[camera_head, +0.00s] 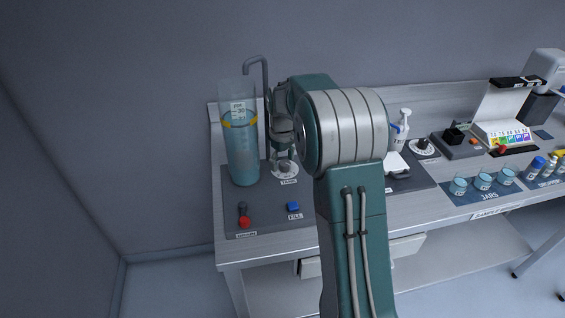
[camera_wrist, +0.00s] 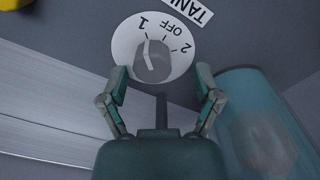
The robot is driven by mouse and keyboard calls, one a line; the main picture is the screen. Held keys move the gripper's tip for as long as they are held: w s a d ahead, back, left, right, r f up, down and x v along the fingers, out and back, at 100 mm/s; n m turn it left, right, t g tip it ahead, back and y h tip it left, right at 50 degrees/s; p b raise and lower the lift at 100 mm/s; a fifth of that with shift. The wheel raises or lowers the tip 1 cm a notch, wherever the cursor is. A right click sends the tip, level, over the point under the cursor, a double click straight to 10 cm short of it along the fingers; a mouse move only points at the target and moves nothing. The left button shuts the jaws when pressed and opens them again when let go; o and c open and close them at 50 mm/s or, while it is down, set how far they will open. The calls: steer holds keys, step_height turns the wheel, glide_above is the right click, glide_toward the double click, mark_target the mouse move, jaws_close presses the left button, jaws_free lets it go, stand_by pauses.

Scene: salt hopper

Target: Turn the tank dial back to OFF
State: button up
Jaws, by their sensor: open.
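The tank dial (camera_wrist: 152,62) is a grey knob on a round white face marked 1, OFF and 2. The white line on the knob points towards the 1, not at OFF. In the head view the dial (camera_head: 286,171) sits on the dark panel, right of the tank. My gripper (camera_wrist: 161,80) is open and empty, its fingertips apart on either side of the knob's near edge, with no clear contact. In the head view my gripper (camera_head: 284,158) hangs just above the dial and partly covers it.
The clear tank of blue liquid (camera_head: 242,155) stands close left of my gripper, with a bent grey pipe (camera_head: 266,100) behind. A red button (camera_head: 244,222) and blue FILL button (camera_head: 293,206) lie in front. Jars (camera_head: 483,181) and a soap-like pump bottle (camera_head: 401,130) are farther right.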

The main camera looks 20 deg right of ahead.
steer(key=shift+d+f, duration=0.15)
steer(key=shift+f, duration=0.15)
steer(key=shift+d+f, duration=0.1)
steer(key=shift+d, duration=0.35)
steer(key=shift+a, duration=0.25)
jaws_close()
steer(key=shift+a, duration=0.1)
steer(key=shift+m, duration=0.3)
steer(key=m, duration=0.4)
steer(key=shift+m, duration=2)
